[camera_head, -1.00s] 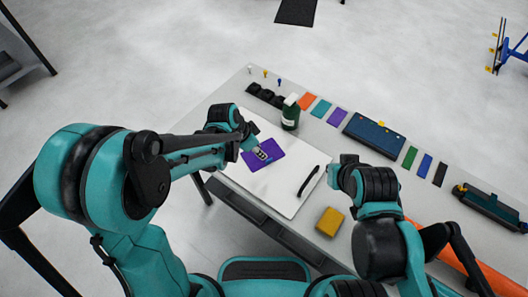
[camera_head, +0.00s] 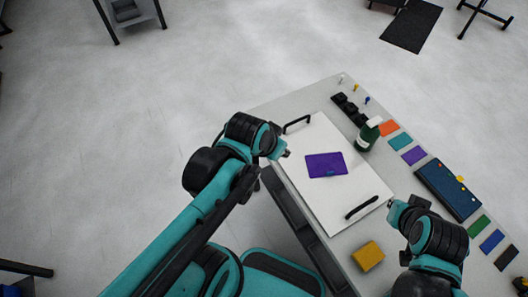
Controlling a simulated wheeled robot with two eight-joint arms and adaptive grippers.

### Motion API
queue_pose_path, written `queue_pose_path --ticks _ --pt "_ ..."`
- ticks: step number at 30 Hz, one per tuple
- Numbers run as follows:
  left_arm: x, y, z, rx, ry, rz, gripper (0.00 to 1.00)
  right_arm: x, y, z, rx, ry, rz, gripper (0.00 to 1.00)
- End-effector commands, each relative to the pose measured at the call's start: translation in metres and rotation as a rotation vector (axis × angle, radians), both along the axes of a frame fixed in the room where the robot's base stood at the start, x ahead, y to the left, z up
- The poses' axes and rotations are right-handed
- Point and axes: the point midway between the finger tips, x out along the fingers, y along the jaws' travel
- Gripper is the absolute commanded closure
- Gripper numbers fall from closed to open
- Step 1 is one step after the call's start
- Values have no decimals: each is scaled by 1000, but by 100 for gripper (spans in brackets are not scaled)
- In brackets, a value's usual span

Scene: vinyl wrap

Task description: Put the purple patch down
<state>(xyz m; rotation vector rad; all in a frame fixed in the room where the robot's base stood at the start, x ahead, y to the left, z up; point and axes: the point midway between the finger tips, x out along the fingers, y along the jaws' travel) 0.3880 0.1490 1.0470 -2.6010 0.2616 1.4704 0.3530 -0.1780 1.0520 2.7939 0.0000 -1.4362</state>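The purple patch (camera_head: 326,165) lies on the white board (camera_head: 318,198) with black handles. It looks flat, and nothing holds it. My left gripper (camera_head: 284,153) is to the left of the patch, apart from it, near the board's left edge. My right gripper (camera_head: 391,204) is near the board's lower right, beside the black handle (camera_head: 361,207). Both grippers are too small and partly hidden by my arms to tell whether they are open or shut.
A dark green bottle (camera_head: 368,134) stands right of the board. Orange (camera_head: 389,128), teal (camera_head: 400,141) and another purple swatch (camera_head: 414,155) lie beyond it. A blue case (camera_head: 448,190) is further right. A yellow block (camera_head: 368,256) lies near the front edge.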

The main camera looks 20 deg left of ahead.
Motion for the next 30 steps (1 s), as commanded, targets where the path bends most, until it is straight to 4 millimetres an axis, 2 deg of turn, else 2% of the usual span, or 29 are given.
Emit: queue_pose_path --ticks 1,3,8,17,22,30 --pt "-12 8 1 -9 -18 55 74 0 0 0 0 0 0 100" --pt "-22 17 4 -22 -42 123 74 0 0 0 0 0 0 100" --pt "-34 28 5 -43 -74 208 74 0 0 0 0 0 0 100" --pt "-36 29 5 -47 -80 222 74 0 0 0 0 0 0 100" --pt "-36 29 -7 -47 -80 221 74 0 0 -12 0 0 0 100" --pt "-36 29 -3 -47 -79 221 74 0 0 -8 0 0 0 100"
